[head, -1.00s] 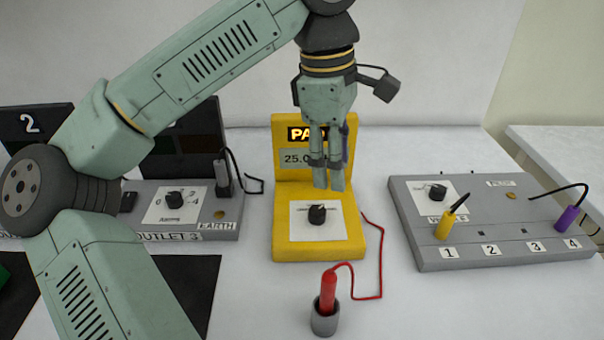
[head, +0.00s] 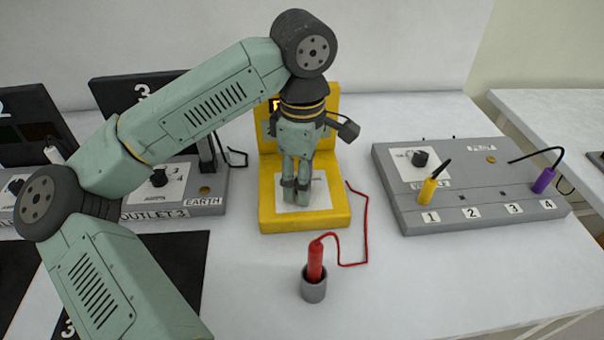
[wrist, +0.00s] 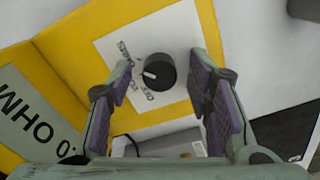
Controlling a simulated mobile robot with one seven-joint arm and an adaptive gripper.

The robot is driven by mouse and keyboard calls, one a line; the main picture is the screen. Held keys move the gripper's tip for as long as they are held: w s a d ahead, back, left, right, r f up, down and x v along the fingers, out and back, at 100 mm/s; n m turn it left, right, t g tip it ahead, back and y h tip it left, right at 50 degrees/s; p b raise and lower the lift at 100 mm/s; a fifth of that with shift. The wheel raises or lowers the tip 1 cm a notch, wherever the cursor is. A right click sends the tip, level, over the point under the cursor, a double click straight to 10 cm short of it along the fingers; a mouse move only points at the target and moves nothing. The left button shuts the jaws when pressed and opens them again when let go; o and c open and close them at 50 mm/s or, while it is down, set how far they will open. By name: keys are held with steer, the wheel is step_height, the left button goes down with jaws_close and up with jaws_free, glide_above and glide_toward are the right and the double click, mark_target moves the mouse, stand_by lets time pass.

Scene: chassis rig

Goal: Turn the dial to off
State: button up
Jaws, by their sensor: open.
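The yellow meter (head: 338,212) stands mid-table. Its black dial (wrist: 158,72) sits on a white label (wrist: 120,45) in the wrist view, with lettering that seems to include OFF. The dial's white mark points left in that view. My gripper (head: 298,203) points down over the meter's face with its fingers apart and empty. In the wrist view the gripper (wrist: 163,82) has one finger on each side of the dial, with gaps showing; I cannot tell their exact height. In the head view my fingers hide the dial.
A red probe (head: 315,262) stands in a grey cup (head: 314,289) in front, its red lead (head: 366,225) running along the meter's right side. The outlet box (head: 205,202) is at left. A grey panel (head: 465,200) with yellow and purple plugs is at right.

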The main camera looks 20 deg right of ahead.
steer(key=shift+c, duration=0.5)
jaws_close()
